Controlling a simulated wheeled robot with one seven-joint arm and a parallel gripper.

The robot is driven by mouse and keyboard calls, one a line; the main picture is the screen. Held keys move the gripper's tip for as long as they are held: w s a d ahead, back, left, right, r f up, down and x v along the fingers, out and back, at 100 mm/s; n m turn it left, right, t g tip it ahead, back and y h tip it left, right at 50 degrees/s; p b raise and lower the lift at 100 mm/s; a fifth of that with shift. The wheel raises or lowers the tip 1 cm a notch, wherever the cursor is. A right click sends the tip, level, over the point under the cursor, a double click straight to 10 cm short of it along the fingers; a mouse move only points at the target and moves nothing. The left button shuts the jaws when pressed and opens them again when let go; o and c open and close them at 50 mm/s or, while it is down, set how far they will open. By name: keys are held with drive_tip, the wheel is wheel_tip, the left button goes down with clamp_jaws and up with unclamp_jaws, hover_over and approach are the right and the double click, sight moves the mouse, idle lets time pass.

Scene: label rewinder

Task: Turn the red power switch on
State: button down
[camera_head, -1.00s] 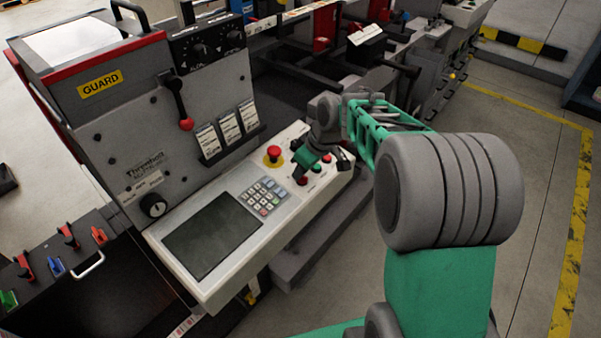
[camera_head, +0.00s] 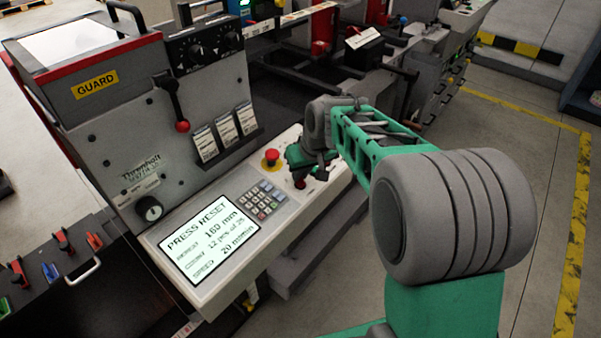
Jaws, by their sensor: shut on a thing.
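My gripper (camera_head: 312,172) is low over the right part of the white control panel (camera_head: 212,297), shut on what seems to be the red power switch. The switch itself is hidden by the jaws and wrist. The panel's screen (camera_head: 210,238) is lit and reads "PRESS RESET", with lines of values including 160 mm below. A red button (camera_head: 300,184) shows just beside the gripper, at its lower left. My arm reaches in from the right and covers part of the panel's right end.
A red mushroom button (camera_head: 271,157) on a yellow base stands left of my gripper. A keypad (camera_head: 264,200) lies between it and the screen. The guard lever with a red knob (camera_head: 182,126) stands out from the upright face behind. Open floor lies right.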

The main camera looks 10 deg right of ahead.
sight(307, 192)
drive_tip(key=c, duration=1.5)
unclamp_jaws()
drive_tip(key=v, duration=0.7)
drive_tip(key=shift+s+d+r+b, duration=0.1)
drive_tip(key=shift+s+r+b, duration=0.05)
drive_tip(key=shift+r+b, duration=0.25)
